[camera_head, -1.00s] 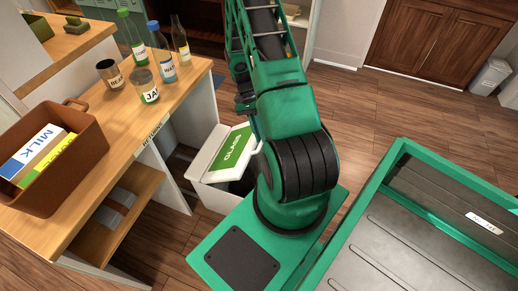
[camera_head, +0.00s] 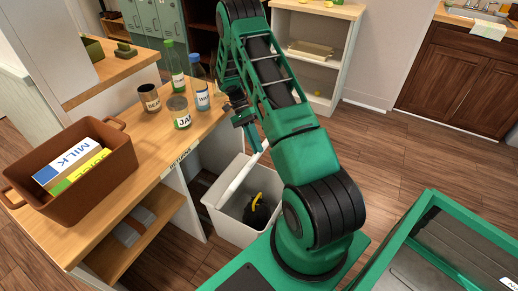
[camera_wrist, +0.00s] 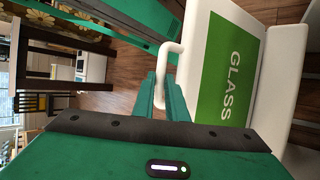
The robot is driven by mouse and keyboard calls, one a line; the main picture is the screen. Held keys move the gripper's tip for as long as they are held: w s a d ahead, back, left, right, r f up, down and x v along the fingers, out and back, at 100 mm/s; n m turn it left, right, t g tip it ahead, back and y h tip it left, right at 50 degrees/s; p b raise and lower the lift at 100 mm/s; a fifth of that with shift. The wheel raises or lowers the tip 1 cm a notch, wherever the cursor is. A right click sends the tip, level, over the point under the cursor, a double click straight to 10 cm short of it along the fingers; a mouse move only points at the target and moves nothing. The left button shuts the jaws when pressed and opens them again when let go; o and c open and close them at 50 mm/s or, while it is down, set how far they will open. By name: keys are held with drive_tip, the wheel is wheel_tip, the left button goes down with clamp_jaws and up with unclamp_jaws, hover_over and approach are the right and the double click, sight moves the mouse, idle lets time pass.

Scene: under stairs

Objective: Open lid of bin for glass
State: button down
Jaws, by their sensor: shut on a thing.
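The white bin for glass (camera_head: 232,228) stands on the floor beside the wooden counter. Its white lid (camera_head: 238,178) is raised steeply and seen nearly edge-on, so the bin's mouth is open. In the wrist view the lid (camera_wrist: 200,50) shows a green GLASS label (camera_wrist: 228,70) and a white loop handle (camera_wrist: 172,52). My gripper (camera_wrist: 160,92) is shut on this handle. In the head view my gripper (camera_head: 254,138) is at the lid's upper edge, with the handle too small to make out. A black and yellow thing (camera_head: 259,212) lies inside the bin.
The counter (camera_head: 150,190) carries a brown crate (camera_head: 70,195) with cartons, a can (camera_head: 149,98), a jar (camera_head: 179,113) and bottles (camera_head: 201,95). A green-rimmed tray (camera_head: 400,235) is at lower right. Open wooden floor (camera_head: 385,145) lies to the right.

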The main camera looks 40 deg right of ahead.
drive_tip(key=shift+w, duration=0.15)
drive_tip(key=c, duration=1.8)
unclamp_jaws()
drive_tip(key=shift+o, duration=0.2)
drive_tip(key=v, duration=0.7)
drive_tip(key=shift+w, duration=0.2)
drive_tip(key=shift+r, duration=0.15)
